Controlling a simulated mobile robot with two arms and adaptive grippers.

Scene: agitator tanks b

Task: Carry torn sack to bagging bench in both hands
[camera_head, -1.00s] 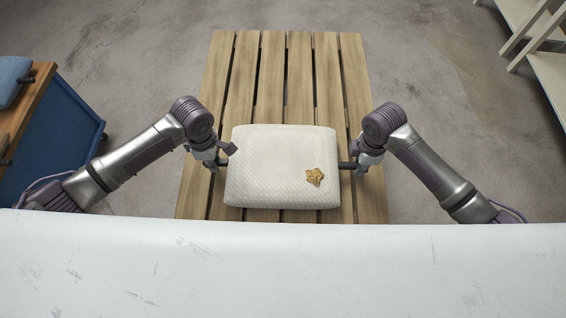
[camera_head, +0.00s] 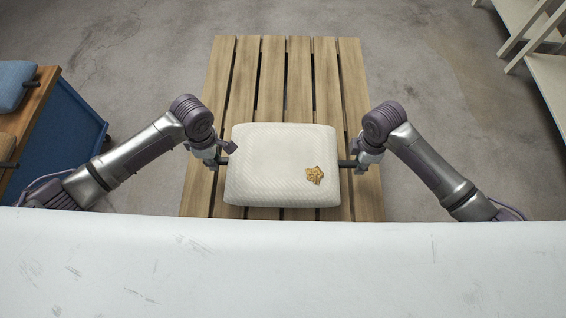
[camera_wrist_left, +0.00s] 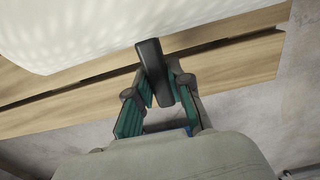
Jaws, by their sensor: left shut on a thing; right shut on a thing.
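The torn sack (camera_head: 279,165) is a plump white woven bag with a ragged tan patch (camera_head: 314,176) on its right front part. It is level between my two arms, above the slatted wooden pallet (camera_head: 327,70). A dark handle sticks out at each side. My left gripper (camera_head: 222,157) is shut on the left handle. In the left wrist view, that handle (camera_wrist_left: 152,70) lies between the green-padded fingers, and the sack's underside (camera_wrist_left: 90,28) shows above the slats. My right gripper (camera_head: 350,163) is shut on the right handle. I cannot tell which furniture is the bagging bench.
A blue cabinet with a wooden top (camera_head: 32,115) stands at the left, with a blue sack (camera_head: 14,84) and a brown one (camera_head: 5,147) on it. White shelving (camera_head: 545,62) stands at the upper right. Bare concrete floor surrounds the pallet.

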